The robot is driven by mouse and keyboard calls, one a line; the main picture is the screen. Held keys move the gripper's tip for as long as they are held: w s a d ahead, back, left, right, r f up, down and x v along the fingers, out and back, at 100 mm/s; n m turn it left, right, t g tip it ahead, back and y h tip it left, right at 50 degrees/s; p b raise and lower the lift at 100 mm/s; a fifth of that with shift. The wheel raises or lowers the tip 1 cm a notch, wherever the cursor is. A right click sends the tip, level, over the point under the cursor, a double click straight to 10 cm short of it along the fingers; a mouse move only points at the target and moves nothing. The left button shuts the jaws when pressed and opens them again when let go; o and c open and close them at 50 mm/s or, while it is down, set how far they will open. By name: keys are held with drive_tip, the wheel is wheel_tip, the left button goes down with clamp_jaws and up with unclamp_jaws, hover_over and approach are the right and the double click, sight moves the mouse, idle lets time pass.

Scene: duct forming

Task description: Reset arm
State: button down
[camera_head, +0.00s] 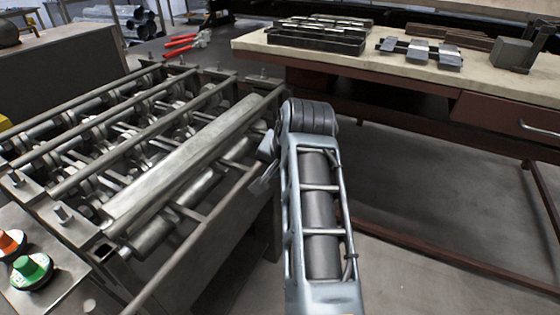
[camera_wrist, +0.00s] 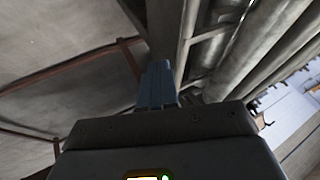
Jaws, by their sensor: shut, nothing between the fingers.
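My arm reaches up the middle of the head view, between the roller machine (camera_head: 190,150) and the workbench (camera_head: 400,68). My gripper is mostly hidden behind the arm there, with only blue-grey parts showing at the arm's left side, close to the machine's right end. In the wrist view my gripper (camera_wrist: 158,70) shows its blue-grey fingers together, with nothing held. The machine's metal rollers and frame (camera_wrist: 225,65) lie beyond and to the right of the fingers in that view. I cannot tell the exact gap between the gripper and the machine frame.
A green button (camera_head: 31,268) and an orange button (camera_head: 10,241) sit on the machine's left front panel. The bench carries dark metal bars (camera_head: 317,38) and bent metal pieces (camera_head: 420,50). Red-handled tools (camera_head: 180,43) lie behind the machine. Floor (camera_head: 420,190) below the bench is open.

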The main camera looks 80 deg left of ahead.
drive_tip(key=shift+v, duration=2.2)
drive_tip(key=shift+f, duration=0.1)
drive_tip(key=w+d+f+m+t+y, duration=0.15)
drive_tip(key=w+d+f, duration=0.25)
drive_tip(key=d+f, duration=0.4)
drive_tip(key=w+d+f+m+t+y, duration=0.1)
drive_tip(key=w+d+f+m+t, duration=0.15)
drive_tip(key=d+f, duration=0.5)
drive_tip(key=d+f+m+t, duration=0.2)
drive_tip(key=d+f, duration=0.1)
drive_tip(key=d, duration=0.8)
drive_tip(key=d+f+m+t, duration=0.2)
drive_tip(key=d+t, duration=0.1)
drive_tip(key=d, duration=0.9)
drive_tip(key=s+d+r+m+t+h, duration=0.1)
drive_tip(key=s+d+r+t+h, duration=0.2)
drive_tip(key=d, duration=0.7)
drive_tip(key=s+d+r+m+t+h, duration=0.2)
drive_tip(key=s+d, duration=0.3)
drive_tip(key=d, duration=0.5)
drive_tip(key=s+d+r+t+h, duration=0.2)
drive_tip(key=s+d+r+h, duration=0.2)
drive_tip(key=s+d+r, duration=0.5)
wheel_tip(320, 180, up, 3)
drive_tip(key=shift+s+d+r, duration=0.15)
drive_tip(key=shift+s+d, duration=0.05)
drive_tip(key=shift+s, duration=0.25)
